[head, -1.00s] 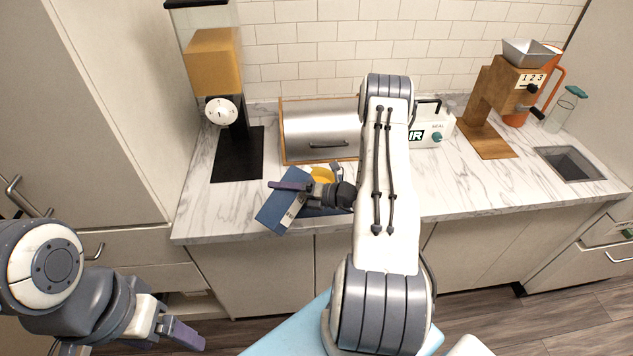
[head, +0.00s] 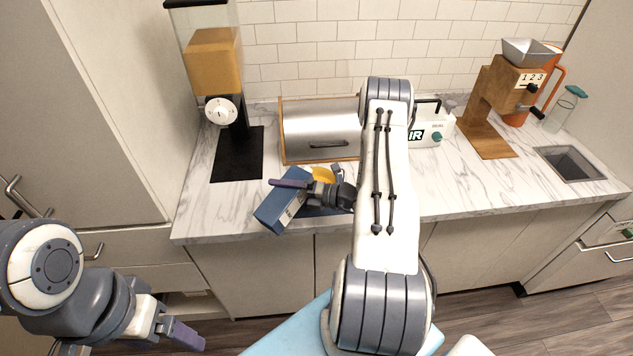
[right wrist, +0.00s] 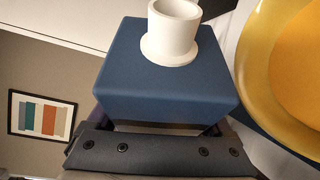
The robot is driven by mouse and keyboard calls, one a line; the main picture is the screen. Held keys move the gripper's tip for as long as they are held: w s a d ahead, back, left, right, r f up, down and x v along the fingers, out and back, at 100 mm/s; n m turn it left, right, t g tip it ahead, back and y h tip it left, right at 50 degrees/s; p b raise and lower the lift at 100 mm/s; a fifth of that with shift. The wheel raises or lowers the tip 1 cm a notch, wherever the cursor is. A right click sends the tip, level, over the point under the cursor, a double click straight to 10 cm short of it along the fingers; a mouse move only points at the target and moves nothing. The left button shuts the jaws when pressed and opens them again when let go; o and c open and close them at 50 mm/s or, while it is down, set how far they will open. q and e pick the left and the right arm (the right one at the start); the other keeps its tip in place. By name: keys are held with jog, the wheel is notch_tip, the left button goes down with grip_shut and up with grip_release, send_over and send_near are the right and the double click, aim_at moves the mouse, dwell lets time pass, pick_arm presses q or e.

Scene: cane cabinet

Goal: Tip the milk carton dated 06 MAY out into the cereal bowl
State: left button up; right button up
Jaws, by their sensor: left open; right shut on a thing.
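A blue milk carton (head: 276,208) with a pale label is tilted above the counter's front edge in the head view. Its date is too small to read. My right gripper (head: 294,188) is shut on the carton. In the right wrist view the carton (right wrist: 165,75) fills the middle, with a white spout (right wrist: 170,32) on it. The yellow cereal bowl (head: 323,174) is just right of and behind the carton, partly hidden by my gripper. In the right wrist view the bowl (right wrist: 255,85) has an orange inside. My left gripper (head: 182,334) is open and empty, low at left.
A dark blue mat (right wrist: 291,148) lies under the bowl. A steel-fronted box (head: 318,132) stands behind it, and a cereal dispenser (head: 212,75) on a black base at left. A wooden grinder (head: 490,95) and a sink (head: 570,163) are at right. My right arm hides the counter's middle.

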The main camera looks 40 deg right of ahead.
aim_at(297, 172)
jog(key=shift+w+d+r+m, duration=0.15)
jog(key=shift+d+r+m, duration=0.1)
jog(key=shift+d+m, duration=0.35)
dwell(0.3)
jog(key=shift+r+m+t+y, duration=0.3)
jog(key=shift+r+m+t, duration=0.1)
jog(key=shift+r+m, duration=0.3)
dwell(0.4)
jog(key=shift+w+d+f+m+t+y+b, duration=0.1)
jog(key=shift+m+t+y+b, duration=0.15)
jog(key=shift+m, duration=0.3)
jog(key=shift+s+d+f+m+t+b, duration=0.15)
jog(key=shift+m+b, duration=0.2)
jog(key=shift+m, duration=0.25)
jog(key=shift+w+d+m+t+y+b, duration=0.1)
jog(key=shift+w+m+t+y+b, duration=0.15)
jog(key=shift+m, duration=0.3)
dwell(0.9)
jog(key=shift+d+r+m+t, duration=0.3)
jog(key=shift+r+m, duration=0.4)
jog(key=shift+m, duration=0.2)
dwell(0.5)
jog(key=shift+w+d+r+m+t+p, duration=0.1)
jog(key=shift+d+r+m+t+p, duration=0.15)
jog(key=shift+r+m+p, duration=0.3)
jog(key=shift+d+r+m+t+p, duration=0.1)
jog(key=shift+r+m+t+p, duration=0.2)
jog(key=shift+r, duration=0.35)
